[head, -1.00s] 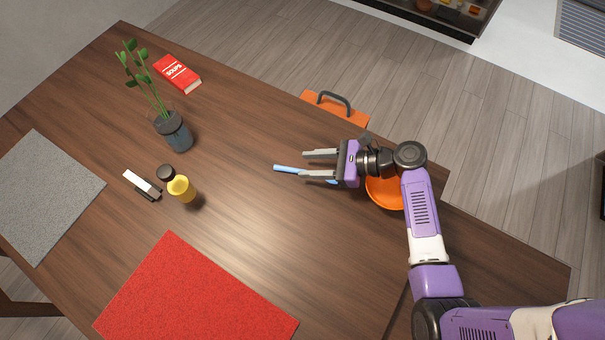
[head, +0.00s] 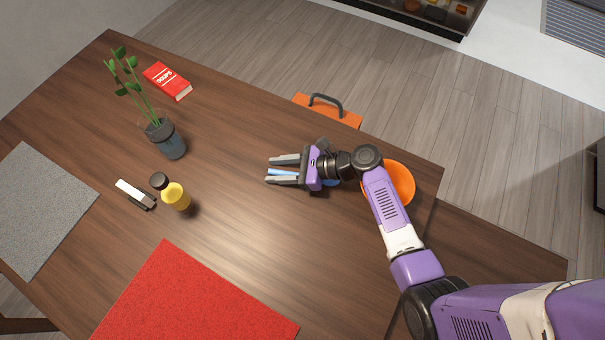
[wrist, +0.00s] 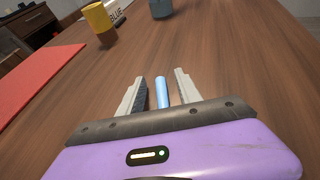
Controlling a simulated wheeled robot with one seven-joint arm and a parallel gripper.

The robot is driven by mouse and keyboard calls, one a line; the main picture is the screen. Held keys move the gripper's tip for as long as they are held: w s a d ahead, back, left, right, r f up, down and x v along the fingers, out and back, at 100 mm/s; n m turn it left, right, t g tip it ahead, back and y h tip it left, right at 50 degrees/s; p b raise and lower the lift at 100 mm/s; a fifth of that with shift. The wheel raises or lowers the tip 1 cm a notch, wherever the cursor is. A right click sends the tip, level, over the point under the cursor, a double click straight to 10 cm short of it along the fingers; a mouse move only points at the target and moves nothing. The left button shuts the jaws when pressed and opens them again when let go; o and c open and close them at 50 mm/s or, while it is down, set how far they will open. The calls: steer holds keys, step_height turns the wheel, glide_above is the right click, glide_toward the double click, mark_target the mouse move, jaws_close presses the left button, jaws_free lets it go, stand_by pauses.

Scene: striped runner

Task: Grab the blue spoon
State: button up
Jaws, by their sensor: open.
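The blue spoon (head: 284,172) lies on the wooden table; its light-blue handle shows between the fingers of my gripper (head: 268,170). The spoon's other end is mostly hidden under my gripper's purple body in the head view. In the wrist view the handle (wrist: 161,92) lies between the two grey fingers of my gripper (wrist: 161,82), with a gap on each side. My gripper is open, low over the table, and its fingers point left in the head view.
A red mat (head: 195,300) lies in front.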

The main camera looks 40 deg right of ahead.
jaws_close()
steer(key=shift+r, duration=0.1)
